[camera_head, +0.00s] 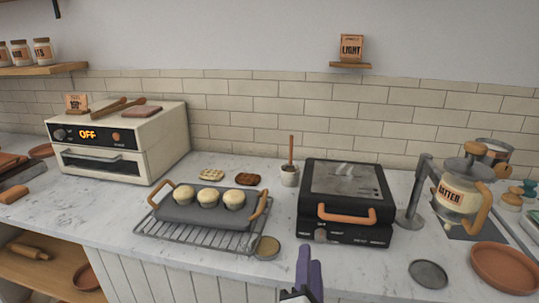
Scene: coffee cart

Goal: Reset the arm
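My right gripper (309,262) reaches in from the bottom edge, right of centre. Its purple fingers show close together, seen at a steep angle, and I cannot tell whether there is a gap between them. No held thing shows at its tips. It is in front of the counter's front edge, below the black press grill. My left gripper and arm are not in view.
A black grill (345,180) with an orange handle stands just beyond the gripper. A muffin tray (180,213) sits on a wire rack (160,232) at left. A small round tin (267,247) is near the counter edge. A batter dispenser (458,195) stands at right.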

